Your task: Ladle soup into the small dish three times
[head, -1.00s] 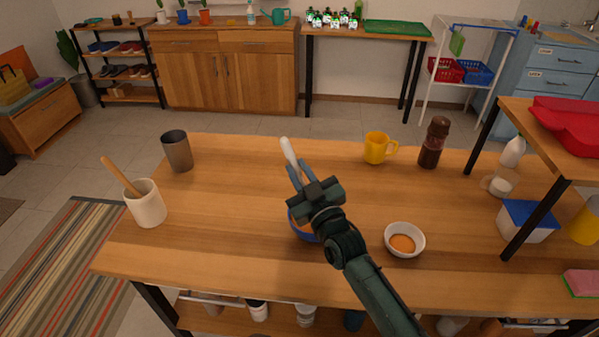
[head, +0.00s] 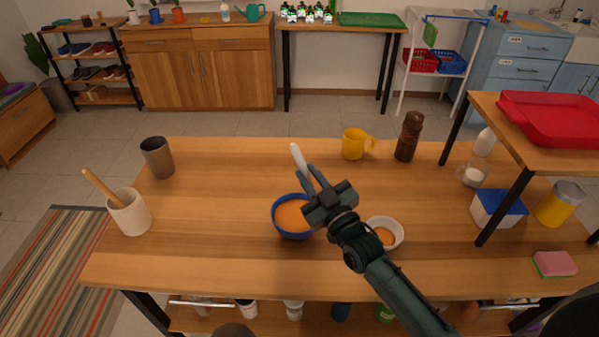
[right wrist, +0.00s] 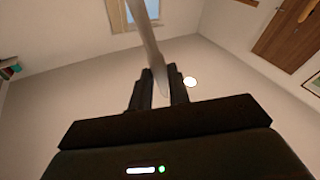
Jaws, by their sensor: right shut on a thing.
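A blue bowl of orange soup (head: 291,217) stands mid-table. The small white dish (head: 399,226) stands to its right with some orange soup in it, partly hidden by my right arm. My right gripper (head: 312,180) is shut on the pale handle of the ladle (head: 298,157), above the table at the blue bowl's right edge. The handle (right wrist: 148,45) also shows between the fingers (right wrist: 160,88) in the right wrist view. The ladle's cup is hidden, so I cannot tell whether it holds soup. My left gripper is not in view.
A yellow mug (head: 354,144) and a brown bottle (head: 408,137) stand behind. A grey cup (head: 157,158) and a cream crock with a wooden tool (head: 130,214) are at left. A raised shelf with a red tray (head: 550,120) is at right. The table's left-front is clear.

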